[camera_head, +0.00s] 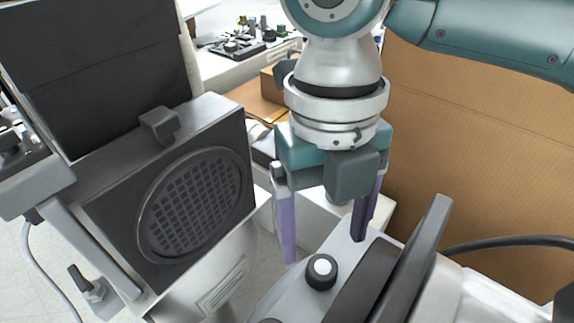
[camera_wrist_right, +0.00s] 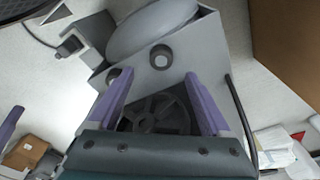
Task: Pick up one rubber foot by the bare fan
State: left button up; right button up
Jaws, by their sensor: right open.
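A rubber foot (camera_head: 321,271), a short black cylinder with a pale centre, stands on a light grey housing (camera_head: 292,292) in the head view. My right gripper (camera_head: 324,248) points down above and just behind it, open, with nothing seen between its purple fingers. In the right wrist view, a ring-like foot (camera_wrist_right: 160,57) lies beyond the fingertips, and another (camera_wrist_right: 113,76) is beside the left finger. A dark spoked bare fan (camera_wrist_right: 158,113) shows between the fingers, partly hidden by the gripper. A purple finger (camera_wrist_right: 11,126) at the left edge appears to be my left gripper's.
A dark box with a round grille (camera_head: 195,205) stands to the left. A dark upright panel (camera_head: 415,262) rises close to the right of the foot. Cardboard (camera_head: 470,150) fills the right background. A table with small parts (camera_head: 245,45) is at the back.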

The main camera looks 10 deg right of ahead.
aim_at(323, 267)
jog(key=f+b, duration=0.4)
jog(key=f, duration=0.1)
jog(key=shift+s+d+f, duration=0.1)
jog(key=shift+s+f, duration=0.1)
jog(key=shift+f, duration=0.15)
jog(key=shift+r, duration=0.15)
grip_shut()
